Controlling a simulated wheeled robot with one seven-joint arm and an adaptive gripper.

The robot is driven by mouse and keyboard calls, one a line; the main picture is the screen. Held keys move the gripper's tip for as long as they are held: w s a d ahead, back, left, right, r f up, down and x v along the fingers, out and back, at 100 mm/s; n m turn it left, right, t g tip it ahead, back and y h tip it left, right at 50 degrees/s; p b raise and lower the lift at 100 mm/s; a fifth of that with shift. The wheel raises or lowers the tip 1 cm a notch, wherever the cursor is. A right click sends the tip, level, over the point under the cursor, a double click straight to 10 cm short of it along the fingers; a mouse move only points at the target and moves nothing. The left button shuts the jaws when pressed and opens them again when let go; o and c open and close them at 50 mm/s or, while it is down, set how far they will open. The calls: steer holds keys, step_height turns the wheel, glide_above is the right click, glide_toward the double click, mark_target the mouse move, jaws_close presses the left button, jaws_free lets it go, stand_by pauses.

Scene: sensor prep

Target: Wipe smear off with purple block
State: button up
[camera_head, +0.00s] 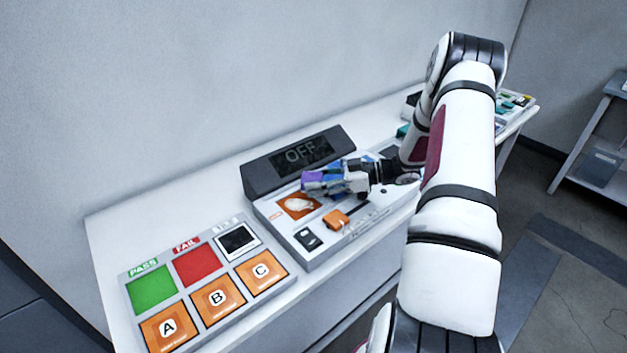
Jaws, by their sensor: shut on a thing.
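The purple block (312,180) is in my gripper (325,182), above the device on the table. My gripper is shut on it, and the fingers hide part of the block. An orange square pad (288,212) lies just below and left of the block on the device's top. A pale whitish smear (300,202) shows on this pad. The block is close to the pad's upper edge; I cannot tell whether it touches the surface.
A sorting board (190,308) with green, red and orange squares lies left. More items (513,102) lie far right.

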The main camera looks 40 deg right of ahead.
mark_target(314, 178)
steer(key=shift+w+a+r+p, duration=0.15)
steer(key=shift+r+p, duration=0.55)
steer(key=shift+r, duration=0.65)
steer(key=shift+s+a+r+p, duration=0.15)
steer(key=shift+r+p, duration=0.55)
steer(key=shift+r, duration=0.65)
steer(key=shift+w, duration=0.1)
steer(key=shift+r, duration=0.1)
steer(key=shift+r+p, duration=1)
steer(key=shift+r, duration=0.45)
